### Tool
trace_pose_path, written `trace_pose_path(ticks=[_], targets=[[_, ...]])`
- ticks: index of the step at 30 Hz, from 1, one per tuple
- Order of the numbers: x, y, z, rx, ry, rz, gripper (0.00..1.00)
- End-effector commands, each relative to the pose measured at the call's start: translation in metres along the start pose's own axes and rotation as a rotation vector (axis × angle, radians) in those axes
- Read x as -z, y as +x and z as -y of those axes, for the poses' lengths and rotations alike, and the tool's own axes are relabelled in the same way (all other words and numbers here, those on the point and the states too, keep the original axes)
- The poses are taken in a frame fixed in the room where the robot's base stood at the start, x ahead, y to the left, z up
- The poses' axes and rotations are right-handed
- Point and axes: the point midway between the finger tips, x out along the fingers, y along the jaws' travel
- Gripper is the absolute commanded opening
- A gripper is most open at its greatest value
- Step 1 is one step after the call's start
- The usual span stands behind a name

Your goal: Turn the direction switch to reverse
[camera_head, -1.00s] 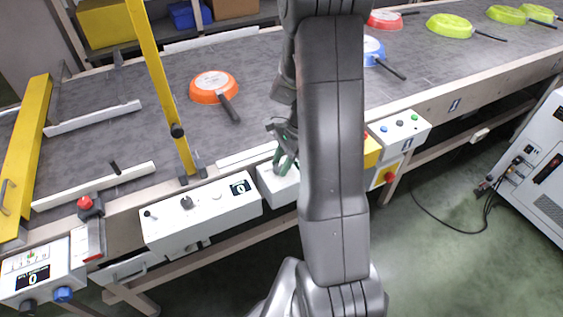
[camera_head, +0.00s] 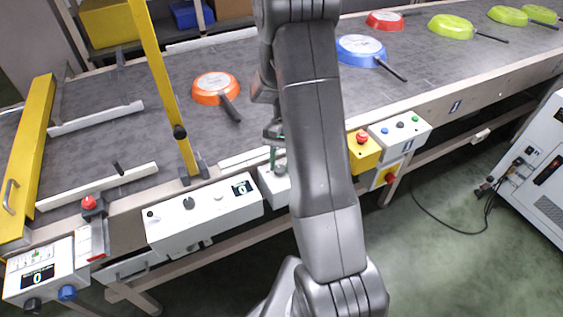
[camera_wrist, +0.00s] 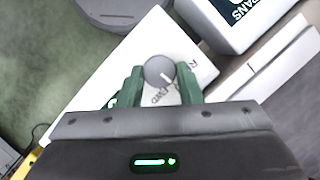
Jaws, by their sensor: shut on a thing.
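The direction switch is a round grey knob (camera_wrist: 158,70) on a white box. The box also shows in the head view (camera_head: 268,186), partly hidden by my arm. A white mark on the knob points to the lower right in the wrist view, roughly between the printed FWD label and a label starting with R. My gripper (camera_wrist: 160,84) has its green fingers on either side of the knob and is shut on it. In the head view my gripper (camera_head: 276,158) is at the box, and the knob is hard to make out there.
A white control box (camera_head: 203,216) stands to the left. A yellow box with a red button (camera_head: 361,140) and a white button box (camera_head: 400,131) are to the right. An orange pan (camera_head: 212,87) and a blue pan (camera_head: 358,50) lie on the conveyor (camera_head: 290,62) behind.

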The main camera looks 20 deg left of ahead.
Motion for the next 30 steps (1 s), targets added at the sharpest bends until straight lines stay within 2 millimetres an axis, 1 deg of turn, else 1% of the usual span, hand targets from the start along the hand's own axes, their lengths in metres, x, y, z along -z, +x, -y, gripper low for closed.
trace_pose_path(ticks=[6,15,23,30], targets=[[0.0002,-0.0003,0.0027,-0.079,-0.189,-0.002,0.09],[-0.0003,0.0,0.0047,-0.166,-0.401,-0.003,0.09],[-0.0005,-0.0001,0.0053,-0.211,-0.51,-0.003,0.09],[-0.0008,-0.0001,0.0058,-0.226,-0.547,-0.003,0.09]])
